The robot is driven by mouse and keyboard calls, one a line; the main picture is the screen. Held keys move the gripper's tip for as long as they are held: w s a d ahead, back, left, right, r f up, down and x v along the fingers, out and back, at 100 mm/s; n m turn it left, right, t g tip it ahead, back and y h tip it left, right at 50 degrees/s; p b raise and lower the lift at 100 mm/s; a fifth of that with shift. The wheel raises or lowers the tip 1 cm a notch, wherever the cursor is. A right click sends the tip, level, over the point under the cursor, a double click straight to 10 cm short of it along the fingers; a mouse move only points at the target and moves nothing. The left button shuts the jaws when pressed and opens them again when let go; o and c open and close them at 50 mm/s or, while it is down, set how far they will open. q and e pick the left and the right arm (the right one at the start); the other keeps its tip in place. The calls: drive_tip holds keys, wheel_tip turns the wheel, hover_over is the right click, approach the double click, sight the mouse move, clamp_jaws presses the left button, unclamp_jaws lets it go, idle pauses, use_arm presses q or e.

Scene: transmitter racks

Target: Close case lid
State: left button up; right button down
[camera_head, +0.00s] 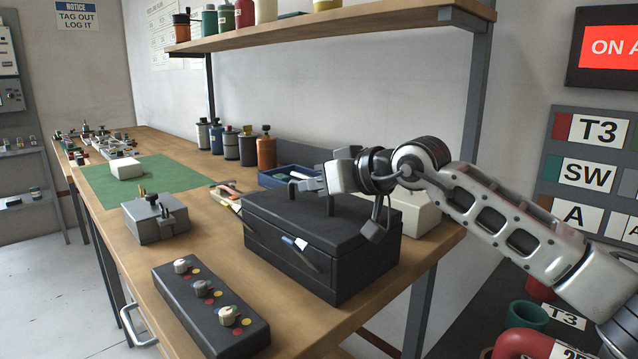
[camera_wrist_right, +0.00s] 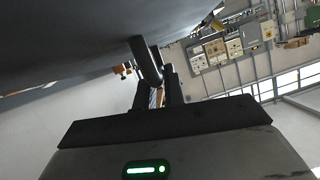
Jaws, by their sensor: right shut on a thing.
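The black case (camera_head: 280,258) stands on the wooden bench at the front right. Its lid (camera_head: 325,225) lies over the body and looks flat or nearly flat; I cannot tell whether a thin gap remains. In the right wrist view, the gripper's fingers (camera_wrist_right: 157,88) close around this handle (camera_wrist_right: 147,60), which rises from the dark lid surface (camera_wrist_right: 85,35). The right wrist hides part of the lid's back edge. My left gripper is not in view.
A black box with knobs (camera_head: 210,308) lies in front of the case, and a grey metal box (camera_head: 155,222) stands to its left. A blue tray (camera_head: 283,176) is behind it, and a white box (camera_head: 420,215) is at its right. The shelf (camera_head: 330,33) hangs above.

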drive_tip(key=c, duration=1.5)
unclamp_jaws()
drive_tip(key=shift+w+d+f, duration=0.2)
drive_tip(key=shift+d+f, duration=0.1)
drive_tip(key=shift+f, duration=0.1)
drive_tip(key=shift+s+a+r, duration=0.1)
drive_tip(key=shift+r, duration=0.05)
use_arm(q)
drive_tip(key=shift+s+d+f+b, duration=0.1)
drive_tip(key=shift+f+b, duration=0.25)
drive_tip(key=shift+b, duration=0.5)
use_arm(e)
drive_tip(key=v, duration=1.6)
drive_tip(key=shift+a, duration=0.1)
